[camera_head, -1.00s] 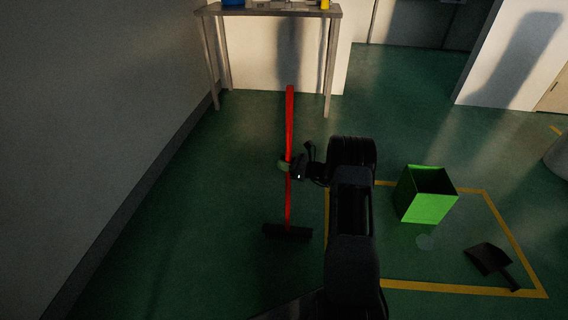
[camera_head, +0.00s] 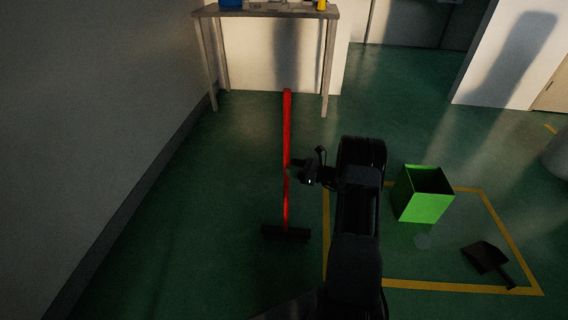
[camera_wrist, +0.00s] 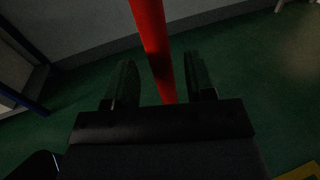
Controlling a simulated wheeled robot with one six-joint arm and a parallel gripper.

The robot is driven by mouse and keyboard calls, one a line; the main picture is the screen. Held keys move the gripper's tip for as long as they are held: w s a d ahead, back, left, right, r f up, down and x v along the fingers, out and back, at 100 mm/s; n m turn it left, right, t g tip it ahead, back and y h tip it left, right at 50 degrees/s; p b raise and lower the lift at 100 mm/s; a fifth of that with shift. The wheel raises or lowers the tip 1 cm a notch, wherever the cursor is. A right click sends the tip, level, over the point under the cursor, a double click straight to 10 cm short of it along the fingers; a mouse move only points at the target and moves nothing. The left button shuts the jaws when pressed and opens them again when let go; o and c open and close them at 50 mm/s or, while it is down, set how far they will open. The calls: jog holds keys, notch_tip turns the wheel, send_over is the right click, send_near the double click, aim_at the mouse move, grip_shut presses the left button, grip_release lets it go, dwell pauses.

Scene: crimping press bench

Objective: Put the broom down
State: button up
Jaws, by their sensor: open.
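The broom has a long red handle (camera_head: 287,130) and a dark, wide head (camera_head: 286,233) on the green floor. In the head view it appears upright or leaning; I cannot tell exactly. My gripper (camera_head: 297,164) is beside the handle, on its right, around mid-height. In the wrist view the red handle (camera_wrist: 153,45) runs down toward the space between the fingers of my open gripper (camera_wrist: 162,82). The fingers stand apart on either side of it in that picture, and neither visibly touches it.
A table (camera_head: 262,12) stands at the back, beyond the broom. A green open bin (camera_head: 422,205) and a dark dustpan (camera_head: 486,257) are inside a yellow floor outline (camera_head: 455,289) on the right. A wall (camera_head: 90,110) is on the left. Floor left of the broom is clear.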

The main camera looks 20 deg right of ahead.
jog(key=p+v, duration=0.1)
jog(key=v, duration=0.5)
jog(key=s+a+r+n+g+h, duration=0.1)
jog(key=s+a+r+n+g, duration=0.4)
jog(key=a, duration=0.3)
jog(key=s+a+r+n+g+h, duration=0.1)
jog(key=s+a+r+n+g, duration=0.2)
jog(key=a+r+n+g, duration=0.35)
jog(key=s+a+r+n+t+h, duration=0.1)
jog(key=s+a+r+n+h, duration=0.1)
jog(key=s+n+h, duration=0.3)
jog(key=s+a+r+n+h, duration=0.2)
jog(key=s+n+h, duration=0.4)
jog(key=s+n, duration=0.4)
jog(key=shift+s+a+r+t, duration=0.15)
jog(key=shift+s+r+t, duration=0.2)
jog(key=shift+r, duration=0.1)
jog(key=shift+r, duration=0.1)
